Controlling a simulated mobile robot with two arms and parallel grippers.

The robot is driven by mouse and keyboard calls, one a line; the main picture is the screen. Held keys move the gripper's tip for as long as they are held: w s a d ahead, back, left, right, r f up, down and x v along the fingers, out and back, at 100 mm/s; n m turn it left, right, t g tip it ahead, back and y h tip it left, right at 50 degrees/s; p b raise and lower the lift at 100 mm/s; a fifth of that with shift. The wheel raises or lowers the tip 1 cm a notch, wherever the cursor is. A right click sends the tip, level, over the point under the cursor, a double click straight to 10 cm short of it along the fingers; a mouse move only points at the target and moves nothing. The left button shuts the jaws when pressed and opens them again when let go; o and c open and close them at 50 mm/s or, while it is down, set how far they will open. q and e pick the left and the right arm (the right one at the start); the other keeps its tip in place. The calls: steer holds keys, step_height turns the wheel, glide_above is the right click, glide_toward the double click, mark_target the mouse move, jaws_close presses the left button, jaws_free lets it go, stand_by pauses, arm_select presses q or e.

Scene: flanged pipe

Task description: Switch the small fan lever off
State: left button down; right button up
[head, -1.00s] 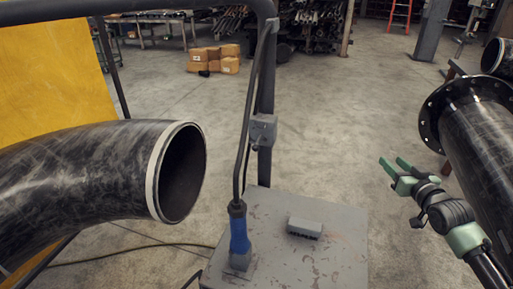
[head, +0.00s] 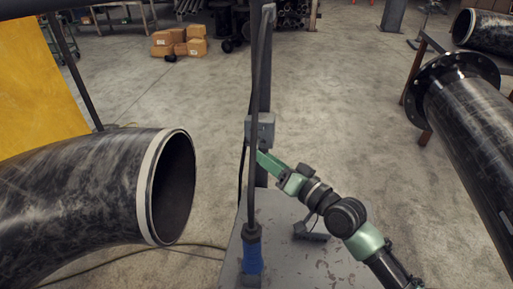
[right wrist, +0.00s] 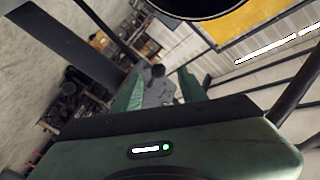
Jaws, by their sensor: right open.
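A small grey switch box (head: 262,127) is fixed to the dark upright post above the grey plate. My right gripper (head: 262,160) is at the lower front of this box, its fingers pointing up and left toward it. In the right wrist view the two green fingers (right wrist: 159,92) are apart, with the grey box (right wrist: 156,92) seen between and beyond them. A small dark knob or lever (right wrist: 157,72) sticks out of the box there. I cannot tell its setting, or whether a finger touches it. My left gripper is not in view.
A black cable runs down close in front of the box to a blue plug (head: 252,257) on the grey plate (head: 285,208). A grey block (head: 312,230) lies there, partly behind my arm. A black elbow pipe (head: 80,200) is at left, a flanged pipe (head: 470,120) at right.

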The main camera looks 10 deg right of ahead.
mark_target(257, 146)
steer(key=x, duration=0.3)
steer(key=shift+w+a, duration=0.15)
steer(key=shift+a, duration=0.05)
steer(key=shift+w+a+f+p, duration=0.2)
steer(key=shift+w+p, duration=0.1)
steer(key=shift+w, duration=0.2)
steer(key=shift+s, duration=0.1)
jaws_close()
steer(key=f+n+b, duration=0.1)
steer(key=b, duration=0.4)
steer(key=shift+d+t, duration=0.1)
steer(key=shift+t, duration=0.3)
steer(key=shift+w+r+n+y, duration=0.15)
steer(key=shift+w+n+y, duration=0.05)
steer(key=shift+n+y, duration=0.1)
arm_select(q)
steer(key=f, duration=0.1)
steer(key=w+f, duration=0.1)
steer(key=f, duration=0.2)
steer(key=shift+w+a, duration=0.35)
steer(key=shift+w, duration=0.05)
arm_select(e)
steer(key=shift+r, duration=0.2)
